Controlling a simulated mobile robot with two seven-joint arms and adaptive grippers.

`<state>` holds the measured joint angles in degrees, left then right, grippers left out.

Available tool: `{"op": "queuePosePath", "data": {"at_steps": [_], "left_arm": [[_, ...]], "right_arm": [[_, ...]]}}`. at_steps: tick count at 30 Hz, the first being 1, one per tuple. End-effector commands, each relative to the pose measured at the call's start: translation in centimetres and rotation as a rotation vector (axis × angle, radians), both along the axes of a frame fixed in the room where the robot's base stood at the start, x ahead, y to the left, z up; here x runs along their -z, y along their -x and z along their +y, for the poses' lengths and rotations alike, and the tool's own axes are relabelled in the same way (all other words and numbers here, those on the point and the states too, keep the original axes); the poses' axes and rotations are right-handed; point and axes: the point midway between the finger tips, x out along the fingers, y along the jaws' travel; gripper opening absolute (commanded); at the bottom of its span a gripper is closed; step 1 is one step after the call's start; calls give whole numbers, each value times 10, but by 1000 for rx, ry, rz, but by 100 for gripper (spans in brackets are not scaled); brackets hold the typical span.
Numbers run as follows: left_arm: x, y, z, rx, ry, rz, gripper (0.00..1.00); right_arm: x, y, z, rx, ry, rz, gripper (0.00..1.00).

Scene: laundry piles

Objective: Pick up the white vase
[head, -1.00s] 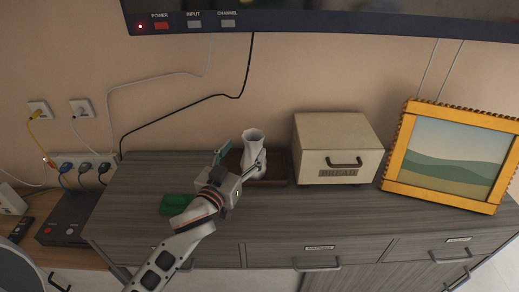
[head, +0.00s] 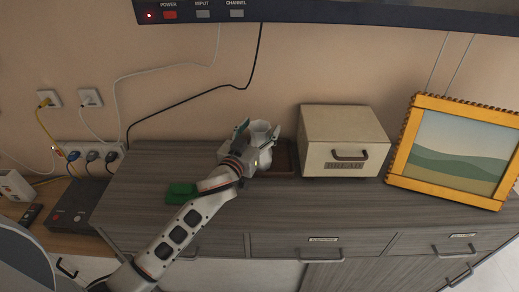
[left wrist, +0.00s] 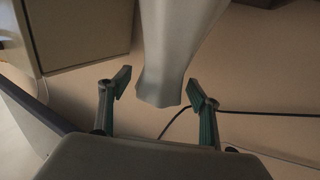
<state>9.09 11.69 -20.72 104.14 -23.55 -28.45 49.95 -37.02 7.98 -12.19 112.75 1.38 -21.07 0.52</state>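The white vase (head: 262,127) stands on the grey wooden cabinet, in or in front of a dark brown tray (head: 284,168). In the head view my left gripper (head: 258,133) hides its lower part. In the left wrist view the vase (left wrist: 176,45) comes in from the top and its end lies between the two green fingers of my left gripper (left wrist: 160,84). The fingers are spread, with a gap to the vase on both sides. My right gripper is not in view.
A cream bread box (head: 344,125) stands just right of the vase. A yellow-framed picture (head: 402,158) leans farther right. A green object (head: 181,193) lies left of the vase, by my left arm. A screen (head: 350,14) overhangs the back.

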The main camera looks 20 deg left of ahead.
Motion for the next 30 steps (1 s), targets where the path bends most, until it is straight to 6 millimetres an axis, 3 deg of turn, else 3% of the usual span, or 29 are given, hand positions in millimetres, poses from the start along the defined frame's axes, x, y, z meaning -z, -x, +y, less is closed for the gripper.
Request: {"op": "queuePosePath", "data": {"at_steps": [1,6,7,14,20,26,30], "left_arm": [[0,0,0,0,0,0,47],[0,0,0,0,0,0,3],[-1,0,0,0,0,-2,0],[-2,0,0,0,0,-2,0],[-14,0,0,0,3,-5,0],[-48,0,0,0,2,-8,0],[-85,0,0,0,2,-9,0]], "right_arm": [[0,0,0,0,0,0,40],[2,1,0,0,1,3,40],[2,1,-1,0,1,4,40],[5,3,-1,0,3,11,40],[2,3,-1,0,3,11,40],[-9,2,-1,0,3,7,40],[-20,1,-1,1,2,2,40]]}}
